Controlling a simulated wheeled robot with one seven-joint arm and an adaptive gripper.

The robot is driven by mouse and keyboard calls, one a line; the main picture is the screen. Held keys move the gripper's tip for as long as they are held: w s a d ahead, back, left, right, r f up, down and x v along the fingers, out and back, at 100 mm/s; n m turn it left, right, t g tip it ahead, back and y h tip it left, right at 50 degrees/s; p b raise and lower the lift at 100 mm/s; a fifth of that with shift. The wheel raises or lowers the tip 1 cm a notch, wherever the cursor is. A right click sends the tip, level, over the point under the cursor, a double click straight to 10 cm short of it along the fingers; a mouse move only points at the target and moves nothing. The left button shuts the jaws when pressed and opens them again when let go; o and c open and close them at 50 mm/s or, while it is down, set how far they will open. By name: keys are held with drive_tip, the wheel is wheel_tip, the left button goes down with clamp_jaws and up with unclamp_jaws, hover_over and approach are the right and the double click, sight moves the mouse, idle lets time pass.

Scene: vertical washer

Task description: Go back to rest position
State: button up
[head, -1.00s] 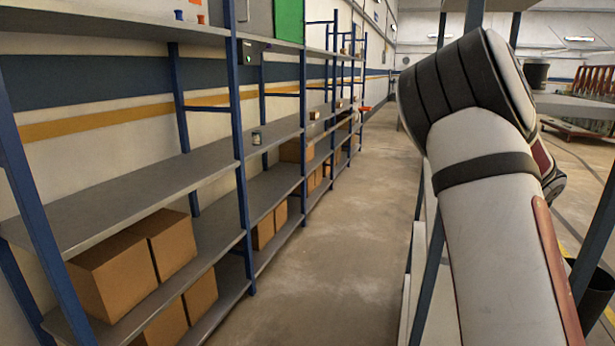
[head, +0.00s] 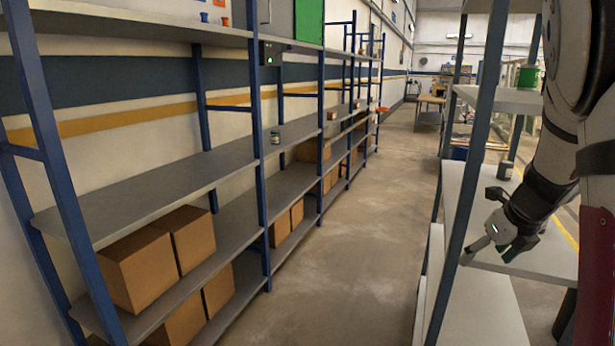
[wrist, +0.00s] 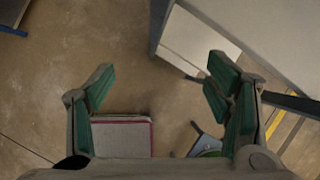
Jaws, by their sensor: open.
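My gripper (head: 489,243) hangs at the right of the head view, at the end of my folded arm. It is beside the post of the right-hand shelf (head: 500,258), over or close to one of its boards. In the wrist view my gripper (wrist: 157,85) points down at the floor. Its green-padded fingers are wide apart with nothing between them. Whether it touches the shelf post cannot be told.
A long blue-framed rack (head: 190,175) lines the left wall, with cardboard boxes (head: 140,270) on its lower boards. A clear concrete aisle (head: 350,250) runs between the racks. In the wrist view a shelf board (wrist: 275,40) lies close at the upper right.

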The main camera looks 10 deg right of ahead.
drive_tip(key=s+a+r+n+y, duration=0.2)
drive_tip(key=s+a+r+n, duration=0.25)
drive_tip(key=a+n, duration=0.4)
drive_tip(key=s+a+r+n+y, duration=0.1)
drive_tip(key=s+a+r+n, duration=0.3)
drive_tip(key=a+n, duration=0.5)
drive_tip(key=s+a+n+h+p, duration=0.1)
drive_tip(key=s+a+n, duration=0.3)
drive_tip(key=s+n, duration=0.4)
drive_tip(key=s+a+n+g+h, duration=0.1)
drive_tip(key=s+a+n, duration=0.3)
drive_tip(key=s+n, duration=0.4)
drive_tip(key=shift+s+r+n+p, duration=0.25)
drive_tip(key=shift+r+n+p, duration=0.15)
drive_tip(key=shift+n, duration=0.45)
drive_tip(key=shift+s+n, duration=0.3)
drive_tip(key=shift+n, duration=0.1)
drive_tip(key=shift+c, duration=0.2)
